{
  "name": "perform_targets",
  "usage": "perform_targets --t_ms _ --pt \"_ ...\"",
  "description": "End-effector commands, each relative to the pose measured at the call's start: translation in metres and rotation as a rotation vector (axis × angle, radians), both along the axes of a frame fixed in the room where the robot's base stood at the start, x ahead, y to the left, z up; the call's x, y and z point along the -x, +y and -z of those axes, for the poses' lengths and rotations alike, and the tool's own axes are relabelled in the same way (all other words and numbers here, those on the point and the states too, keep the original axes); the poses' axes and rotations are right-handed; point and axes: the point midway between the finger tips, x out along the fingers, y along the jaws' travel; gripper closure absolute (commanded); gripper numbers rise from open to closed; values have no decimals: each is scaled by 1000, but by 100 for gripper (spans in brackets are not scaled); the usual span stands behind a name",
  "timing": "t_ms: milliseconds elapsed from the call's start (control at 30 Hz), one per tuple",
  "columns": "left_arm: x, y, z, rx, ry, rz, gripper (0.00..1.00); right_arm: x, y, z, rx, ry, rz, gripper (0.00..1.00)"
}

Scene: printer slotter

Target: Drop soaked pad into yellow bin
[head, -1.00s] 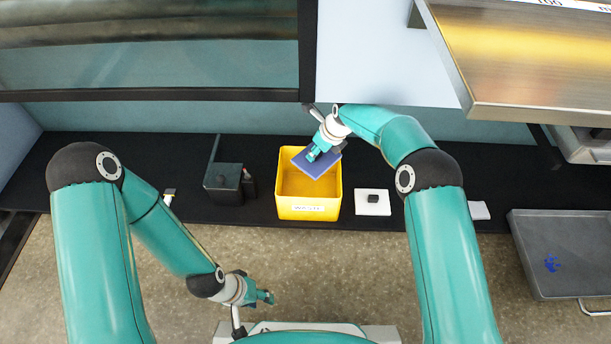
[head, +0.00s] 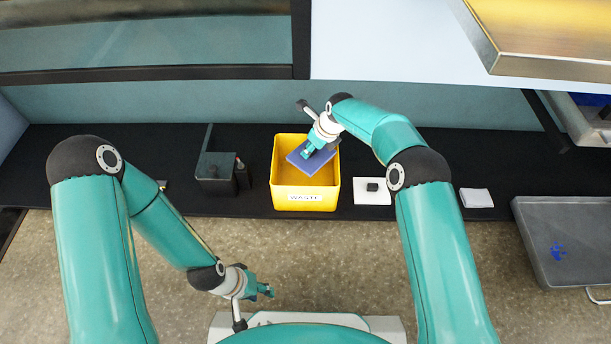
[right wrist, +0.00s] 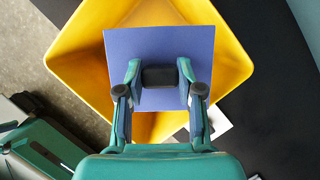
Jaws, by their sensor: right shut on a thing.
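The yellow bin (head: 306,198), labelled WASTE, stands on the black shelf in the head view. The soaked pad, a flat blue square (head: 305,161), is over the bin's opening. My right gripper (head: 308,151) is shut on a dark block on the pad's upper face. In the right wrist view the fingers (right wrist: 160,78) close on that block, with the blue pad (right wrist: 160,45) flat behind it and the yellow bin (right wrist: 75,60) around and beyond it. My left gripper (head: 264,291) is empty, low over the speckled floor, and its fingers are too small to judge.
A black container (head: 215,174) stands left of the bin. A white pad with a dark block (head: 372,191) lies just right of the bin, and a folded white cloth (head: 476,198) lies farther right. A grey tray with a blue stain (head: 570,225) is at the far right.

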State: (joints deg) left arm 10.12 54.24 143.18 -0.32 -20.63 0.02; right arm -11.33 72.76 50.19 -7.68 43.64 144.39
Motion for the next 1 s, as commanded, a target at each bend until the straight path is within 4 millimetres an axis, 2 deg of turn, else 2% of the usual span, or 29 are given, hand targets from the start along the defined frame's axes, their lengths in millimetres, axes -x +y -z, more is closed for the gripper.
perform_targets --t_ms 233,267,433,767,867,1000 --pt "0 0 0 0 0 0 60 0 0 1 -1 -1 0 98" --pt "0 0 0 0 0 0 60 0 0 1 -1 -1 0 62" --pt "0 0 0 0 0 0 60 0 0 1 0 0 0 34" --pt "0 0 0 0 0 0 60 0 0 0 0 0 -1 34" --pt "0 0 0 0 0 0 60 1 -1 -5 -1 -1 0 34" --pt "0 0 0 0 0 0 60 5 -7 -21 0 -2 -1 34"
